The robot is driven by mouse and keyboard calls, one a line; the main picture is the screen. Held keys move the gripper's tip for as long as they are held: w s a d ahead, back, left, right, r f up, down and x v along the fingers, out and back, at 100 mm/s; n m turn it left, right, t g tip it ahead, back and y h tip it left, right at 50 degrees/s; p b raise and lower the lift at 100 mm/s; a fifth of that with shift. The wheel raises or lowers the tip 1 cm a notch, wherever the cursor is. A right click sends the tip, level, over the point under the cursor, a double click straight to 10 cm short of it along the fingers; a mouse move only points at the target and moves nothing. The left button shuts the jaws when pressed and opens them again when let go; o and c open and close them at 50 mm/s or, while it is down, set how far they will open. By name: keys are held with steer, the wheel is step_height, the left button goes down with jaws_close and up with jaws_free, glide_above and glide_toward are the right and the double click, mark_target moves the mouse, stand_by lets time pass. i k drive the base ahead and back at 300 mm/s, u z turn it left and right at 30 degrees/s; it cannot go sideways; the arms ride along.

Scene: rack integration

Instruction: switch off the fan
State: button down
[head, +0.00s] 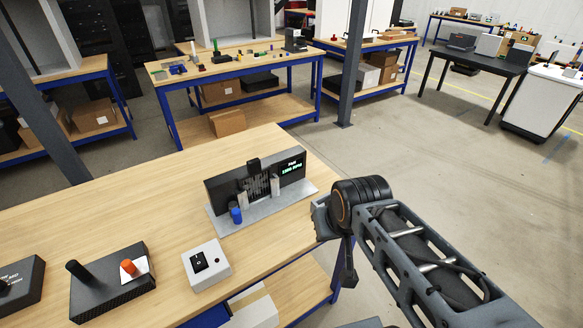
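The fan unit (292,170) is a dark upright panel on a light grey base on the wooden bench. Its lit display shows white text and green characters that seem to give an RPM value. A dark grille and two light posts are in its middle, with a blue cylinder (236,215) at its left front. A light grey box in front of it carries a black rocker switch (199,262). My gripper (347,268) hangs right of the bench edge, apart from the fan and switch. Its fingers are not clearly seen.
A black box with a dark lever and an orange knob (128,267) stands left of the switch box. Another dark box (18,285) is at the far left. A grey post (40,110) rises at the left. The bench behind the boxes is clear.

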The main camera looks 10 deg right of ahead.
mark_target(199, 261)
steer(key=u, duration=0.65)
steer(key=k, duration=0.25)
steer(key=u, duration=0.55)
steer(key=i, duration=0.35)
steer(key=u, duration=0.5)
